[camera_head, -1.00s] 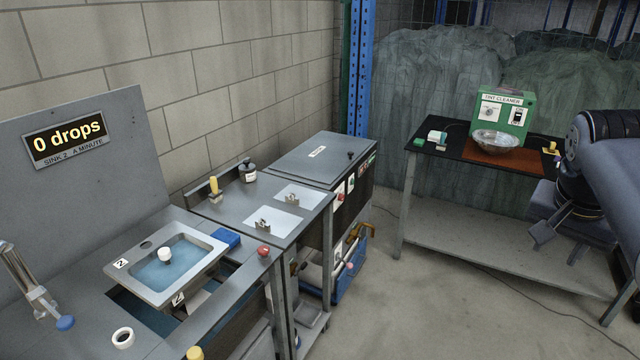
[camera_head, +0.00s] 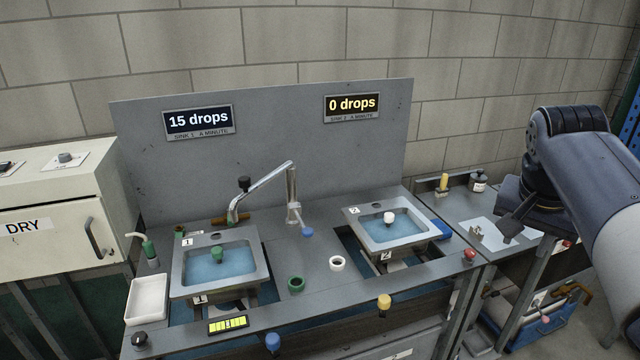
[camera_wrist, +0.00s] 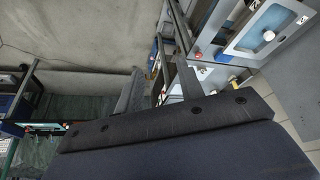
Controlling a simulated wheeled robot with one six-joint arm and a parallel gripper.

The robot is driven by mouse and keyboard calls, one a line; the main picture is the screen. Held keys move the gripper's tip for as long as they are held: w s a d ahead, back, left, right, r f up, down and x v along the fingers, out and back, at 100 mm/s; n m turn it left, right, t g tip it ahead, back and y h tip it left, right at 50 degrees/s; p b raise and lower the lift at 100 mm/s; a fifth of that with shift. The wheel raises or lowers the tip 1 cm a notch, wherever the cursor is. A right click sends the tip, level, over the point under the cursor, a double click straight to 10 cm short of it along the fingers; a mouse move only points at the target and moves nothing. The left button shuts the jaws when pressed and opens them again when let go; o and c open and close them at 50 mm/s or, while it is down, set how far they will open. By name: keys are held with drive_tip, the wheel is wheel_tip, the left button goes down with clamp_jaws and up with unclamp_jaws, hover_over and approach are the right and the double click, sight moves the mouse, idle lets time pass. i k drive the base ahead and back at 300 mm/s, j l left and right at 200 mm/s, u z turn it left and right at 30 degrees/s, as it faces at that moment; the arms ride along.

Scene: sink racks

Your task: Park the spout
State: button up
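The metal spout (camera_head: 265,182) rises from a post (camera_head: 293,200) between the two sinks. It reaches left, and its outlet end hangs near the back rim of sink 1 (camera_head: 262,270). A blue knob (camera_head: 307,232) sits at the foot of the post. Sink 2 (camera_head: 352,222) holds water and a white plug (camera_head: 389,217). Sink 1 holds water and a green plug (camera_head: 217,254). My gripper (camera_head: 510,228) is far to the right of the spout, in the air before the side bench. In the wrist view its fingers (camera_wrist: 162,85) stand apart with nothing between them.
The displays read 15 drops for sink 1 (camera_head: 198,121) and 0 drops for sink 2 (camera_head: 352,105). A white tray (camera_head: 147,298), green ring (camera_head: 296,284), white ring (camera_head: 337,264) and yellow knob (camera_head: 384,302) stand around the counter. A DRY cabinet (camera_head: 60,225) is at left.

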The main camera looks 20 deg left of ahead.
sight(244, 181)
drive_tip(key=i+j+u, duration=0.15)
drive_tip(key=j+u, duration=0.15)
drive_tip(key=j, duration=0.15)
drive_tip(key=i+j+u, duration=0.5)
drive_tip(key=j+u, duration=0.15)
drive_tip(key=i+j, duration=0.35)
drive_tip(key=j, duration=0.15)
